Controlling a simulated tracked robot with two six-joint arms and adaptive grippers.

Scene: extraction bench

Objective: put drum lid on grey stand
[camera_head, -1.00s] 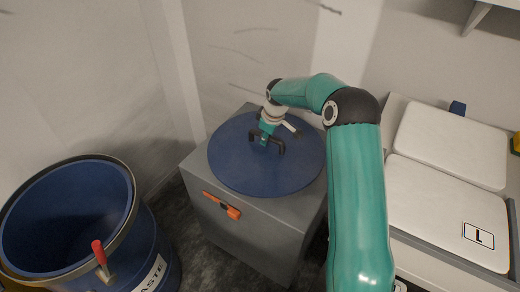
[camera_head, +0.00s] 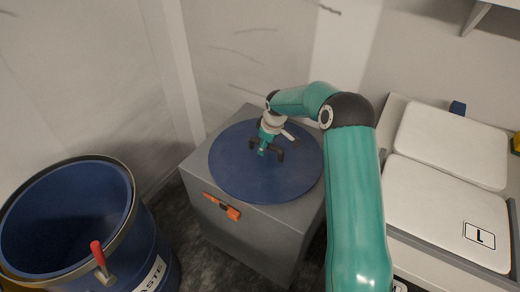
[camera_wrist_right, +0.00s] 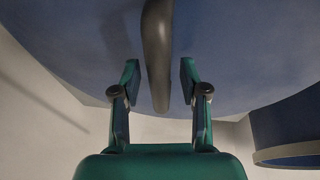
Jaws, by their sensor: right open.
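The blue round drum lid (camera_head: 265,185) lies flat on top of the grey stand (camera_head: 255,245), covering most of its top. It also shows close up in the right wrist view (camera_wrist_right: 240,50). My right gripper (camera_head: 266,152) is over the middle of the lid. In the right wrist view its two fingers (camera_wrist_right: 158,85) are apart, one on each side of the dark lid handle (camera_wrist_right: 156,50), with gaps between. My left gripper is not in view.
An open blue drum (camera_head: 70,215) with a red-handled lever (camera_head: 98,255) stands at the left. An orange latch (camera_head: 221,206) is on the stand's front. White-lidded boxes (camera_head: 440,200) sit at the right, beside my right arm. Walls stand close behind.

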